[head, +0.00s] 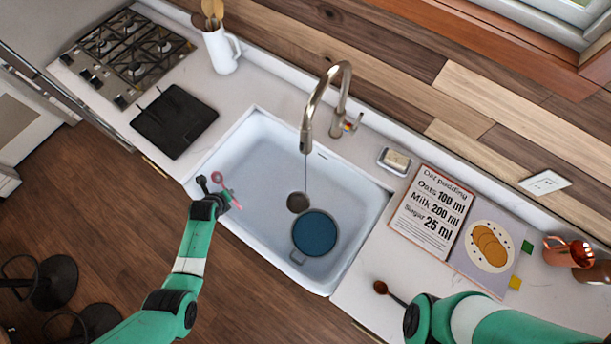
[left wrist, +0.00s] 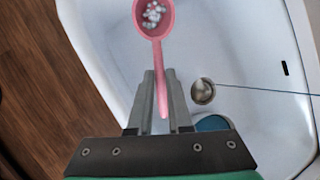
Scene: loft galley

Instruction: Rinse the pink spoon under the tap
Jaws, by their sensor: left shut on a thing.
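The pink spoon (head: 217,178) is held over the left end of the white sink (head: 259,126). My left gripper (head: 225,198) is shut on its handle. In the left wrist view the spoon (left wrist: 166,22) points away from the fingers (left wrist: 160,82), and small whitish bits lie in its bowl. The tap (head: 308,124) runs a thin stream of water down to the drain (head: 297,202). The spoon is left of the stream, apart from it. My right arm enters at lower right; its gripper fingers do not show.
A blue pan (head: 314,233) stands in the sink, right of the drain. A soap dish (head: 395,161) and a recipe book (head: 430,212) lie right of the tap. A brown spoon (head: 380,287) shows beside my right arm.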

